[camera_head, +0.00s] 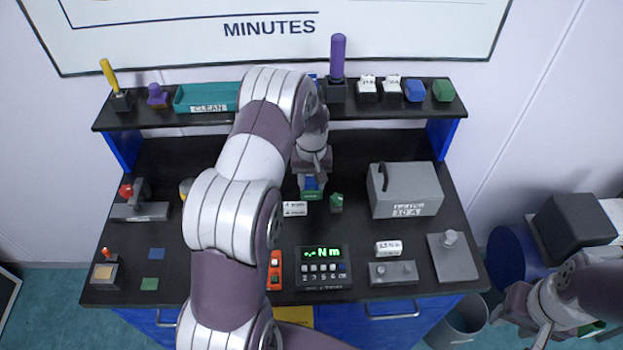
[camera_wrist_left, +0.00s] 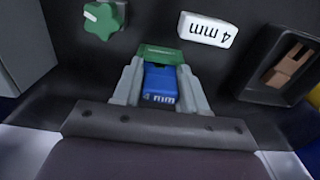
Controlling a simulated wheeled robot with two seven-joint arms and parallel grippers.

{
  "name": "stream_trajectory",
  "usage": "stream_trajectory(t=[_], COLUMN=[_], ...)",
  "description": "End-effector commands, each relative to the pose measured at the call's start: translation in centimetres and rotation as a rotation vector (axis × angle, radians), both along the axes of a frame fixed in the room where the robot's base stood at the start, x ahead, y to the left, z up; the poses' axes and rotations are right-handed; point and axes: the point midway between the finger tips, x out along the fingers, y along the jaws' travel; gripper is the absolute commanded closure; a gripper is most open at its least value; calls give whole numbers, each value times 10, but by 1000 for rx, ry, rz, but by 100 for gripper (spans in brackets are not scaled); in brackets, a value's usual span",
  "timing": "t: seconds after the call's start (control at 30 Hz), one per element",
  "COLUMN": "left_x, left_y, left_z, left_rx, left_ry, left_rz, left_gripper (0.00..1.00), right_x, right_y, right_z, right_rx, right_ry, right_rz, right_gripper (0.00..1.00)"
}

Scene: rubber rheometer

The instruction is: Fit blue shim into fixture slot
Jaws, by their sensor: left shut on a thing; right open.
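The blue shim (camera_wrist_left: 160,84), marked with white lettering that appears to read 4 mm, is between the grey fingers of my left gripper (camera_wrist_left: 158,90) in the left wrist view. My left gripper (camera_head: 312,186) is shut on it, and the shim (camera_head: 312,183) shows as a small blue patch in the head view. A green block (camera_wrist_left: 160,54) lies right at the fingertips, at the shim's far end. I cannot tell whether shim and block touch, and no slot is clearly visible. My right gripper (camera_head: 508,312) is open, away from the bench at the lower right.
A green knob (camera_head: 336,202) and a white 4 mm label (camera_wrist_left: 207,30) are close to the left gripper. A grey box (camera_head: 405,190) stands to the right, and a keypad display (camera_head: 323,268) in front. My left arm hides the bench's middle left.

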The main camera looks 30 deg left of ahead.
Motion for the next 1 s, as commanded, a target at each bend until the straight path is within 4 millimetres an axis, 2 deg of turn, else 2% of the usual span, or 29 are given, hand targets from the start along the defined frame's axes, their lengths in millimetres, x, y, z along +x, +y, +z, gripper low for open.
stream_trajectory(t=[0.3, 0.33, 0.4, 0.67, 0.77, 0.87, 1.0], left_x=[0, 0, 0, 0, 1, 1, 2], left_y=[0, 0, 0, 0, 0, 0, 0], left_z=[-9, -8, -8, -8, -2, 15, 54], left_rx=[0, 1, 1, 0, 1, 1, 2], left_ry=[0, -1, -1, 0, -4, -6, -8], left_rz=[0, 0, 0, 0, 0, 0, 0], left_gripper=[95, 52, 29, 29, 29, 29, 29], right_x=[0, 0, 0, 0, 0, 0, 0], right_y=[0, 0, 0, 0, 0, 0, 0], right_z=[-6, -6, -5, -6, -10, -20, -35], right_rx=[0, 0, 0, 0, 0, 0, 0], right_ry=[0, 0, 0, 0, 0, 0, 0], right_rz=[0, 0, 0, 0, 0, 0, 0], right_gripper=[57, 57, 57, 57, 57, 57, 57])
